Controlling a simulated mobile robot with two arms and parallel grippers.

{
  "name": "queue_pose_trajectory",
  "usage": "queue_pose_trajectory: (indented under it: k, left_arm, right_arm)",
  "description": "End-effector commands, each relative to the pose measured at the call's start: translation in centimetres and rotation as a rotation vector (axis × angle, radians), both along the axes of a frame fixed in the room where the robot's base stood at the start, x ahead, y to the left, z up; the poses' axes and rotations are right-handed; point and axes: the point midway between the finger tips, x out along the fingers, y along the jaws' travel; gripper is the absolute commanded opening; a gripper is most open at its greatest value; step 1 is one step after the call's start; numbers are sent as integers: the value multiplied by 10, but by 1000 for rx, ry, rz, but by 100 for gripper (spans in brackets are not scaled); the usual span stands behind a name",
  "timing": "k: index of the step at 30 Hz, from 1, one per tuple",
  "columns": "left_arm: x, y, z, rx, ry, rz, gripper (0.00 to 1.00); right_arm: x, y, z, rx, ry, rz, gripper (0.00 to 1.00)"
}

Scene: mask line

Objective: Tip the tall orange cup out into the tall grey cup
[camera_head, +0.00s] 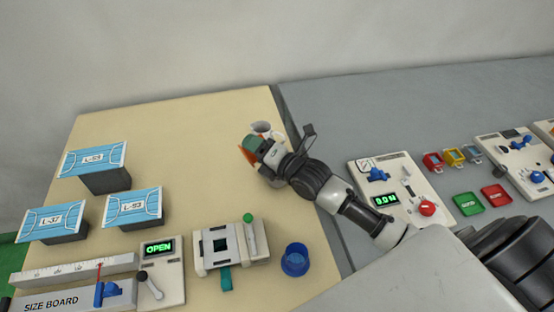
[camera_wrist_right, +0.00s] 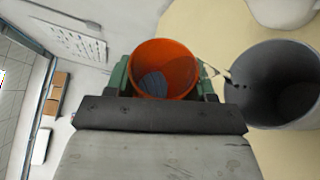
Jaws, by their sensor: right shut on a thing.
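My right gripper (camera_head: 251,147) is shut on the tall orange cup (camera_wrist_right: 181,65). In the wrist view the cup's open mouth faces the camera, and something grey-blue lies inside it. Only a sliver of orange (camera_head: 245,155) shows beside the gripper in the head view. The tall grey cup (camera_wrist_right: 262,70) stands close to the right of the orange cup in the wrist view, with its mouth visible. Small dark bits (camera_wrist_right: 236,84) and a pale pointed piece show between the two rims; I cannot tell whether they are falling. My left gripper is not in view.
A pale rounded vessel (camera_head: 261,127) shows just behind the gripper. A blue cup (camera_head: 295,260) stands at the front of the tan table. Several mask stacks (camera_head: 92,160) are at the left. A panel reading OPEN (camera_head: 160,270) and a slotted fixture (camera_head: 225,247) stand nearby. The table's back is clear.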

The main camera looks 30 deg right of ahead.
Motion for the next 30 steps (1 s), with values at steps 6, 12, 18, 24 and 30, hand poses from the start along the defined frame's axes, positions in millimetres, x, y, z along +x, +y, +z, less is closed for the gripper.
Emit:
queue_pose_trajectory:
  k: [6, 12, 18, 24, 30]
  left_arm:
    - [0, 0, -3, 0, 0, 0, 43]
    - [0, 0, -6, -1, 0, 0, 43]
    - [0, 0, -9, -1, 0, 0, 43]
    - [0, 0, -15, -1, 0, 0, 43]
    - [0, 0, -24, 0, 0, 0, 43]
  right_arm:
    - [0, 0, 2, 33, -1, 0, 29]
    - [0, -1, 2, 57, -1, 0, 29]
    - [0, -3, 3, 80, 0, 0, 29]
    - [0, -6, 3, 121, 0, 0, 29]
    - [0, -11, 5, 186, 0, 1, 29]
